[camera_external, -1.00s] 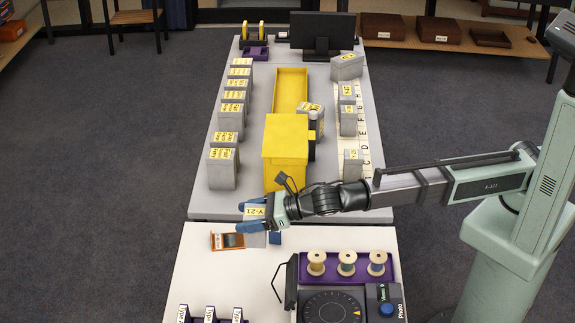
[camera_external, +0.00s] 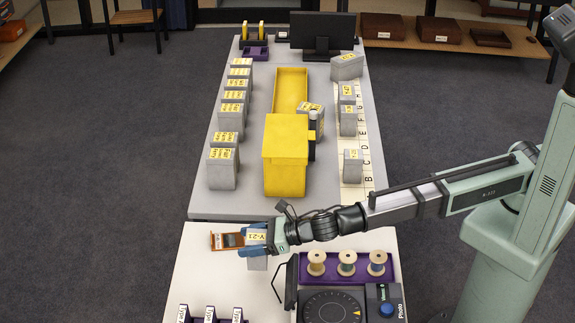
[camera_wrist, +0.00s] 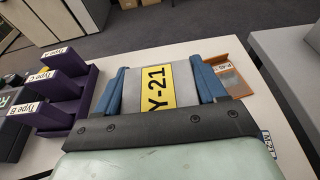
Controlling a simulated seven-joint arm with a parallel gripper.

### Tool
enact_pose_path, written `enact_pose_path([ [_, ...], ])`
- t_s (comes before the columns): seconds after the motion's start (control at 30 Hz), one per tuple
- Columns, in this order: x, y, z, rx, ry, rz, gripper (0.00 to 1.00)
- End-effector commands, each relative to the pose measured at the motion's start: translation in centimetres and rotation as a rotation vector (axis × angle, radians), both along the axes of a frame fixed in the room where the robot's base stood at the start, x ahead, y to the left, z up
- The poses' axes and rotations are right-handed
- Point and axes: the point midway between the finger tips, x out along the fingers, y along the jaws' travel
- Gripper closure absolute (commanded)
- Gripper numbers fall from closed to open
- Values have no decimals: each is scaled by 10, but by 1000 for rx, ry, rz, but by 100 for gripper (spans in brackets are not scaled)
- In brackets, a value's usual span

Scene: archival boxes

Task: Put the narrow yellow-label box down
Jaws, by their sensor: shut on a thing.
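The narrow grey box (camera_external: 257,262) has a yellow label reading Y-21 on its top. My gripper (camera_external: 257,241) is shut on it, with a blue finger on either side. In the external view they are over the far part of the white table. In the wrist view the label of the box (camera_wrist: 157,87) faces the camera between the fingers of my gripper (camera_wrist: 165,85). The underside of the box is hidden, so I cannot tell whether it touches the table.
An orange-brown tray (camera_external: 217,241) lies just left of the gripper. A purple tray with several spools (camera_external: 347,257) and a black turntable device (camera_external: 330,306) stand to the right. Purple Type holders (camera_wrist: 65,90) are at the near left. The white table (camera_external: 215,280) has clear room between.

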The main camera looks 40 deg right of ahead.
Motion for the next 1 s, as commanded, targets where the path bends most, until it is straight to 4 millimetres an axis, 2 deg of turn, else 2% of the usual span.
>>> enact_pose_path([
  [0.17, 0, 0, -10, -1, -1, 0, 69],
  [0.43, 0, 0, -39, 0, 0, 1, 69],
  [0.9, 0, 0, -45, 0, 0, 1, 69],
  [0.93, 0, 0, -45, 0, 0, 0, 28],
  [1.0, 0, 0, -45, 0, 0, 0, 21],
])
